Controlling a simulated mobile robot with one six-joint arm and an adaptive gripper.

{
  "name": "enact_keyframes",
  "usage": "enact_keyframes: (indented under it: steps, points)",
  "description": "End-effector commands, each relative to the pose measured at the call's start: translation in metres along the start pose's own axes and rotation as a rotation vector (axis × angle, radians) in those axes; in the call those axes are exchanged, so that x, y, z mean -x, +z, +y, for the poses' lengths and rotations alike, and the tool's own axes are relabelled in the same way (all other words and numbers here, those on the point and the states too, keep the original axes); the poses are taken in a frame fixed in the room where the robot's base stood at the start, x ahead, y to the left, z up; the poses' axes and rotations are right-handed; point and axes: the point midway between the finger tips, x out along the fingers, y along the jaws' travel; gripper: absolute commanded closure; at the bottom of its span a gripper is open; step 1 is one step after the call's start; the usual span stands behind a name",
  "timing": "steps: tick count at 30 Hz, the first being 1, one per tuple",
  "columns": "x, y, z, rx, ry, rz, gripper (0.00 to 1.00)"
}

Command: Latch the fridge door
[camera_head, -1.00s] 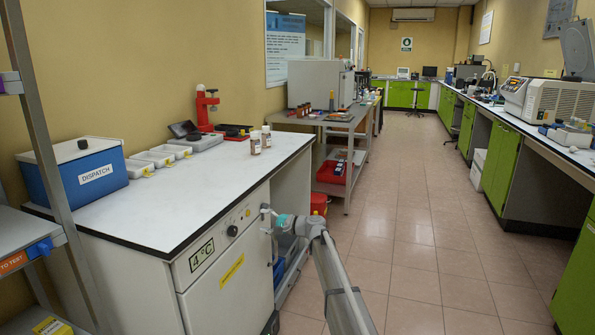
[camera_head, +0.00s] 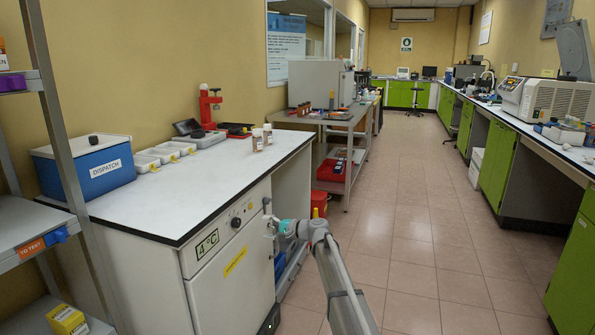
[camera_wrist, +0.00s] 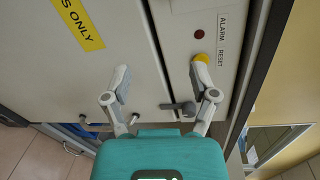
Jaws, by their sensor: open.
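The fridge door (camera_head: 231,271) is white with a yellow label and stands under the left bench. It looks shut or nearly shut; the wrist view shows a narrow dark seam along the door edge (camera_wrist: 130,40). A dark grey latch lever (camera_wrist: 180,107) sits on the frame side of the seam. A bar handle (camera_wrist: 94,126) shows on the door, partly behind the left finger. My gripper (camera_wrist: 162,75) is open and empty, its fingers on either side of the seam. The lever is close to the right finger; contact cannot be told. My gripper (camera_head: 270,224) is at the door's upper right corner.
A yellow button (camera_wrist: 200,58) and a red lamp (camera_wrist: 199,34) sit beside the "ALARM RESET" label, close to the right fingertip. The white benchtop (camera_head: 190,190) overhangs the fridge. The tiled aisle (camera_head: 420,230) on the right is clear.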

Motion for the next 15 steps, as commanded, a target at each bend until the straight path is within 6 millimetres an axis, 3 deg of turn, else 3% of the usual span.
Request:
enact_keyframes:
  steps: [10, 15]
  points:
    - [0.034, 0.034, 0.042, 0.100, 0.169, -0.002, 0.24]
    - [0.067, 0.061, 0.077, 0.176, 0.319, -0.006, 0.24]
